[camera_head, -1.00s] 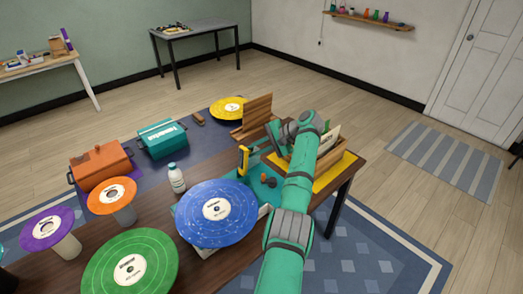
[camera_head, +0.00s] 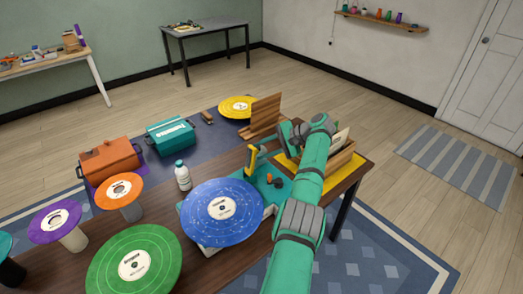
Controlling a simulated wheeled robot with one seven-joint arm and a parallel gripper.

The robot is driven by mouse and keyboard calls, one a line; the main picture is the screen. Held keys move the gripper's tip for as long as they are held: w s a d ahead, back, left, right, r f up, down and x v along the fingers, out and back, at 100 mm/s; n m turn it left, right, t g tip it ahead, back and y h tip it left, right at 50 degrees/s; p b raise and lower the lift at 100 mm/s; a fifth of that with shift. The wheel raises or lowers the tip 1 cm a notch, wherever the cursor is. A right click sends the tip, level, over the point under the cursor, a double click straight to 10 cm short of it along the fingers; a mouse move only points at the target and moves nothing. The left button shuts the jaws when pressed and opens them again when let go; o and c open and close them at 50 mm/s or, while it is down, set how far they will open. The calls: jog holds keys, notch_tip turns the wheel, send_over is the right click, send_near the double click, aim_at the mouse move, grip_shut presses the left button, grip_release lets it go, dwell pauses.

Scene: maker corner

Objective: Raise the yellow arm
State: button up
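The yellow arm (camera_head: 251,162) is a small upright yellow piece at the back right of the teal record player (camera_head: 262,188). A blue record (camera_head: 221,212) with a white label lies on the player. My gripper (camera_head: 264,153) is just right of the yellow arm, at or very near its upper part. I cannot tell whether they touch. My own arm hides part of the gripper, and the fingers are too small to show their opening.
A wooden crate (camera_head: 342,160) with sleeves stands right of the player, partly behind my arm. A white bottle (camera_head: 183,177) and a green record (camera_head: 134,262) are to the left. An upright wooden board (camera_head: 265,118) stands behind.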

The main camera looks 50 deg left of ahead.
dwell(0.3)
jog(key=v, duration=1)
jog(key=shift+w+d+r, duration=0.2)
jog(key=shift+d, duration=0.1)
